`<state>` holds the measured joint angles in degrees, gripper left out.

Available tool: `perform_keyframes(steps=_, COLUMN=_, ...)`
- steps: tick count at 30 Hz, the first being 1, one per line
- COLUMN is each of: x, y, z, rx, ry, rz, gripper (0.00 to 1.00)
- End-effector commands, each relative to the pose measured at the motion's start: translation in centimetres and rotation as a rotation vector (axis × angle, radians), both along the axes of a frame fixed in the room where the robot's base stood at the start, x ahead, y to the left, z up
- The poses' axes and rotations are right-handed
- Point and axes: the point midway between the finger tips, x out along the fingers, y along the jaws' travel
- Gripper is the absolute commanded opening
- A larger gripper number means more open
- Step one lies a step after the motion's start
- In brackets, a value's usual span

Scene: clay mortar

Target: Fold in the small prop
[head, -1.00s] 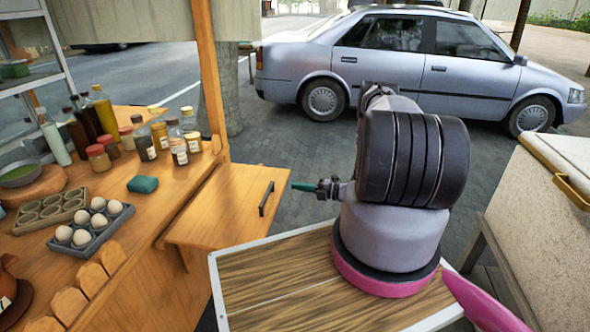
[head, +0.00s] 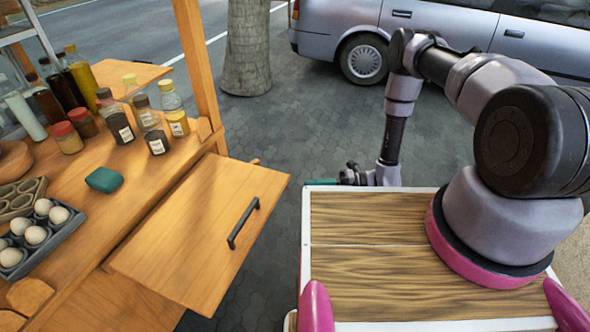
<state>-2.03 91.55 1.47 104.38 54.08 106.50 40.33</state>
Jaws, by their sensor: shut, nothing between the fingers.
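The wooden flap (head: 205,235) with a dark bar handle (head: 243,222) sticks out level from the side of the stall counter. A small wooden end (head: 255,161) shows just past the flap's far edge; it may be part of the small prop, and the rest is hidden under the flap. My gripper (head: 350,172) is shut and empty, right of the flap and apart from it. Its lower part is hidden behind the far edge of my wood-topped base.
The counter holds bottles (head: 118,118), jars (head: 68,138), a teal block (head: 104,180) and an egg tray (head: 60,232). A wooden post (head: 198,70) rises at the flap's far corner. Paving (head: 300,125) lies free between flap and gripper. A tree trunk (head: 246,50) and car (head: 362,60) stand behind.

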Motion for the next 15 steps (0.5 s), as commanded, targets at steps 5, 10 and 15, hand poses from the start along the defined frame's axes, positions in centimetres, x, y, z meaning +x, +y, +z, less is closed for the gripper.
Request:
perform_keyframes(steps=5, x=-0.3, y=1.8, z=0.0, rx=0.001, ry=0.0, rz=0.006, gripper=0.0)
perform_keyframes(steps=10, x=-0.7, y=5.2, z=0.0, rx=0.001, ry=0.0, rz=0.008, gripper=0.0)
perform_keyframes(steps=15, x=-0.9, y=8.9, z=0.0, rx=0.0, ry=-0.001, rz=0.007, gripper=0.0)
